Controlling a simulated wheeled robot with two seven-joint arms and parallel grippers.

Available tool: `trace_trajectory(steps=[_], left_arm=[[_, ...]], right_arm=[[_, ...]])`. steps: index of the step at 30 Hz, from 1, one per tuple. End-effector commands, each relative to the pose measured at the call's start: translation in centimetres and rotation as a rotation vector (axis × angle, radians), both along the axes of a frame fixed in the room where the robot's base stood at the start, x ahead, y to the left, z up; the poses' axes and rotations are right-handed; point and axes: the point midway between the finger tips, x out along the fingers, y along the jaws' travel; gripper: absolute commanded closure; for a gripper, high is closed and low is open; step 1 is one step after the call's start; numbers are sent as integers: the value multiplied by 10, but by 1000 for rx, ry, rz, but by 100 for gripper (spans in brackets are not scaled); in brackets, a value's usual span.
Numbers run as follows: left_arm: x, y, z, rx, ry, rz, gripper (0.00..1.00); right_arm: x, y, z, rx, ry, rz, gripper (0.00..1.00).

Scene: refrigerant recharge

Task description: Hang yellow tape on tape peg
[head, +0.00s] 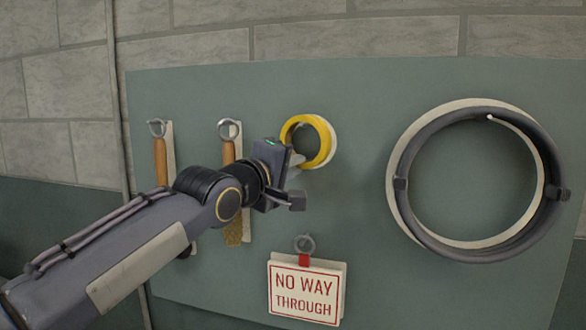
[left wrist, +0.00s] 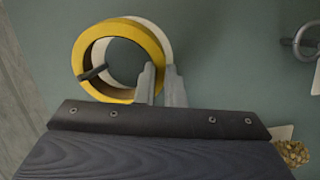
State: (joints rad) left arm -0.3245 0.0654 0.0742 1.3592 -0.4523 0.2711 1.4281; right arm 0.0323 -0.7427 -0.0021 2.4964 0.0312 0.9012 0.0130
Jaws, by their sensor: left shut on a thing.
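The yellow tape (head: 325,140) is a ring held close to the green board at its upper middle. My left gripper (head: 298,163) is shut on the lower rim of the tape. In the left wrist view the two fingers (left wrist: 162,86) pinch the right side of the yellow tape (left wrist: 92,55). A dark tape peg (left wrist: 92,73) shows inside the ring's opening, and its tip overlaps the left band. It appears to pass through the ring. A pale ring outline (left wrist: 152,35) shows on the board behind, offset from the tape. My right gripper is out of view.
Two wooden-handled tools hang at the left, one handle (head: 160,160) partly behind my left arm. A "NO WAY THROUGH" sign (head: 306,290) hangs below the gripper. A large dark coil (head: 398,160) hangs at the right. Bare board (head: 365,110) lies between tape and coil.

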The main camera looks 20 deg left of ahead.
Motion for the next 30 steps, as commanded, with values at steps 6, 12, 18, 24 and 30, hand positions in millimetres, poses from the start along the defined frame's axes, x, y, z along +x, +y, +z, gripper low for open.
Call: trace_trajectory(steps=[6,12,18,24,30], left_arm=[[0,0,0,0,0,0,100],[0,0,0,1,0,0,100],[0,0,0,1,0,0,70],[0,0,0,1,0,0,66],[-7,2,-1,0,-2,0,66]], right_arm=[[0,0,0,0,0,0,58],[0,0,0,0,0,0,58],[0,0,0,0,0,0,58],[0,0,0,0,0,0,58],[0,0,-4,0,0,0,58]])
